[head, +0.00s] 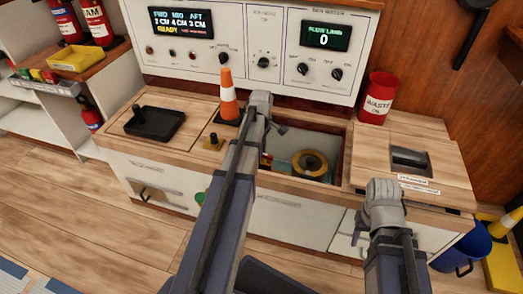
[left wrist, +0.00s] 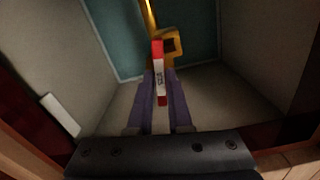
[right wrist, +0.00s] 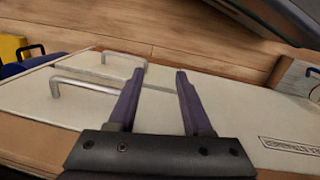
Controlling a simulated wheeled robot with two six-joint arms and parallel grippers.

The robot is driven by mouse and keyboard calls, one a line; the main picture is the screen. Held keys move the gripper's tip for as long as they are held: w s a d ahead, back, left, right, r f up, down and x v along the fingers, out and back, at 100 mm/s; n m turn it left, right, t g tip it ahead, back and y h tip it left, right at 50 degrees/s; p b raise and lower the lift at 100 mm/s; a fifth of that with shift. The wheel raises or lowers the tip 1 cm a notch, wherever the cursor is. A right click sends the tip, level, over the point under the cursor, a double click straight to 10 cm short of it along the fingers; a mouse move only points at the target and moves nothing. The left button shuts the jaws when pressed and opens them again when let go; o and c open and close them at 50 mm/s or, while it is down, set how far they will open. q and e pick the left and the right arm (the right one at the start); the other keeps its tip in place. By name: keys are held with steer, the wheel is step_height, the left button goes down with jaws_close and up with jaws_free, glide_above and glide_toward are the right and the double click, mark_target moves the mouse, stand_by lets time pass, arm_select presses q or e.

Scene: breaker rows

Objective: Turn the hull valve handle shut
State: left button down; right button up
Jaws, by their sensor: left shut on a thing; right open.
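A red handle with a white labelled middle (left wrist: 158,72), which looks like the hull valve handle, is between the fingers of my left gripper (left wrist: 160,92) in the left wrist view. The fingers are shut on it. It points away from me toward a yellow part (left wrist: 170,45) at the far side of a recess. In the head view my left arm reaches over the open bay (head: 333,137) in the counter, and the handle is hidden there. My right gripper (right wrist: 157,80) is open and empty in front of the cabinet's drawer fronts (right wrist: 65,110).
A yellow ring-shaped part (head: 310,163) sits in the open bay. An orange cone (head: 228,95), a black tray (head: 155,123) and a red waste can (head: 376,98) stand on the counter. Drawer handles (right wrist: 85,85) stick out near my right gripper. A blue bucket (head: 462,248) is at right.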

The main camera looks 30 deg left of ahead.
arm_select(q)
steer(key=shift+n, duration=0.8)
steer(key=c, duration=0.8)
jaws_free()
steer(key=shift+c, duration=0.2)
steer(key=shift+r, duration=0.2)
step_height(320, 180, up, 8)
steer(key=p, duration=0.8)
steer(key=shift+f, duration=0.25)
